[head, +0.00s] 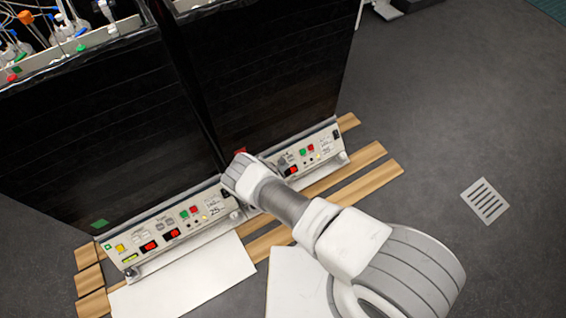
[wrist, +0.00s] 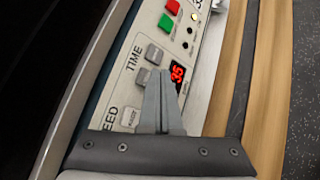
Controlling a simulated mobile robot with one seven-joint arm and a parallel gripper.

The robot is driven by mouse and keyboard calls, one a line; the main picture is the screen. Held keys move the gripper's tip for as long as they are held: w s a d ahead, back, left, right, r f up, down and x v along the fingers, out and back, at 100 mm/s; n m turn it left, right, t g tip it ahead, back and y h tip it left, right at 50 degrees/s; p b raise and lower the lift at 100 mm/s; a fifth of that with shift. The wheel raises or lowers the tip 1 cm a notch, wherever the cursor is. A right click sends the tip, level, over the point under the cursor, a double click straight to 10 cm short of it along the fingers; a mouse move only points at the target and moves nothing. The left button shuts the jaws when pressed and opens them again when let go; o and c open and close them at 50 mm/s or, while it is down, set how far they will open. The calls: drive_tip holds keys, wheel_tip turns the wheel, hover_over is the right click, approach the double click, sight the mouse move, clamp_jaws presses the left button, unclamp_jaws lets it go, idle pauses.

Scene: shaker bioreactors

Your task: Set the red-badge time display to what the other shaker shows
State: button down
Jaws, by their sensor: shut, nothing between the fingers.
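The red-badge shaker is the right black one in the head view, with its red badge (head: 239,151) low on its front. Its control panel (head: 322,148) is partly hidden by my arm. In the wrist view its lit red time display (wrist: 178,76) appears to read 35, turned sideways. Two grey TIME buttons, one upper (wrist: 155,54) and one lower (wrist: 142,77), lie beside it. My gripper (wrist: 161,76) is shut and empty, its tips between the lower button and the display; contact cannot be told. The other shaker's panel (head: 185,223) has two red displays (head: 148,246) (head: 172,234), too small to read.
A green button (wrist: 165,23) and a red button (wrist: 173,6) sit further along the panel. A grey SPEED-side button (wrist: 129,117) is near my gripper's base. Wooden slats (head: 362,161) and white sheets (head: 185,285) lie before the shakers.

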idle(0.4)
drive_tip(key=shift+w+a+f, duration=0.2)
drive_tip(key=shift+w+f, duration=0.05)
drive_tip(key=shift+w, duration=0.05)
drive_tip(key=shift+w+a+f, duration=0.2)
drive_tip(key=shift+f, duration=0.15)
idle(0.6)
drive_tip(key=shift+r, duration=0.1)
drive_tip(key=shift+s+d+r+p, duration=0.35)
drive_tip(key=shift+s+r+p, duration=0.2)
drive_tip(key=shift+p, duration=0.35)
drive_tip(key=s+d+r+p, duration=0.1)
drive_tip(key=p, duration=0.1)
drive_tip(key=s+d+r+p, duration=0.1)
drive_tip(key=s+r+p, duration=0.1)
drive_tip(key=shift+r, duration=0.15)
